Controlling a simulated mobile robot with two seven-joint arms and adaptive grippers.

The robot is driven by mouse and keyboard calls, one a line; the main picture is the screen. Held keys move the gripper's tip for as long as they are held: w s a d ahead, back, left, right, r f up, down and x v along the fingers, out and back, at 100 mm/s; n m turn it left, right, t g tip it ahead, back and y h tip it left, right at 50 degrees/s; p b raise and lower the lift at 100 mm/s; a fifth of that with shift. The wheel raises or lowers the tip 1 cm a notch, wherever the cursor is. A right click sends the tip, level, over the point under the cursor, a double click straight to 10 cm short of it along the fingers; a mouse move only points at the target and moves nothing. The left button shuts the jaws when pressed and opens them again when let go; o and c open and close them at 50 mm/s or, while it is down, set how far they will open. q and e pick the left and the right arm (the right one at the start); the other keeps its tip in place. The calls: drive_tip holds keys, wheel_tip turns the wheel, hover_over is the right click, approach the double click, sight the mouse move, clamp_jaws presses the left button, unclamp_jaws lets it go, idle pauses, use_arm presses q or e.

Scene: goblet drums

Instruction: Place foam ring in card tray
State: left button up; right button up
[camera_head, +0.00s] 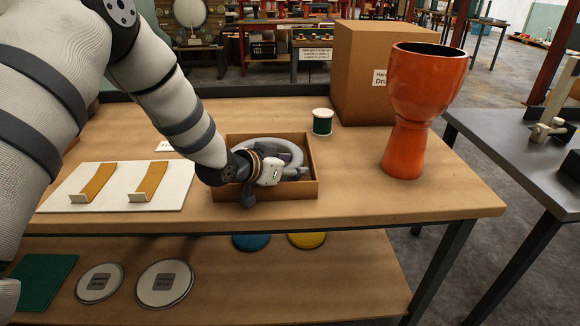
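The card tray (310,192) is a shallow brown open box on the wooden table, near the middle. The pale grey foam ring (262,142) shows within the tray's outline, towards its back; its front part is hidden behind my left gripper. I cannot tell whether it rests on the tray floor or is held slightly above it. My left gripper (296,172) reaches down into the tray from the left, at the ring. Its fingers are small and dark here, and whether they are open or shut on the ring is unclear. My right gripper is not in view.
An orange goblet drum (408,120) stands upright right of the tray. A large cardboard box (358,70) and a green spool (322,124) stand behind. A white board (115,190) with two tan strips lies left. The table front between tray and drum is clear.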

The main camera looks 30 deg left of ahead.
use_arm(q)
drive_tip(key=shift+o, duration=0.2)
drive_tip(key=shift+r, duration=0.1)
drive_tip(key=shift+s+r, duration=0.2)
drive_tip(key=shift+r, duration=0.05)
drive_tip(key=p+v, duration=0.3)
drive_tip(key=v, duration=0.8)
drive_tip(key=shift+s, duration=0.25)
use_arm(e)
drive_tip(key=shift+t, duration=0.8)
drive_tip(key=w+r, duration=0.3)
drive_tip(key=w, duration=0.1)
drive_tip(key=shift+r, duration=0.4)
use_arm(q)
drive_tip(key=shift+a, duration=0.1)
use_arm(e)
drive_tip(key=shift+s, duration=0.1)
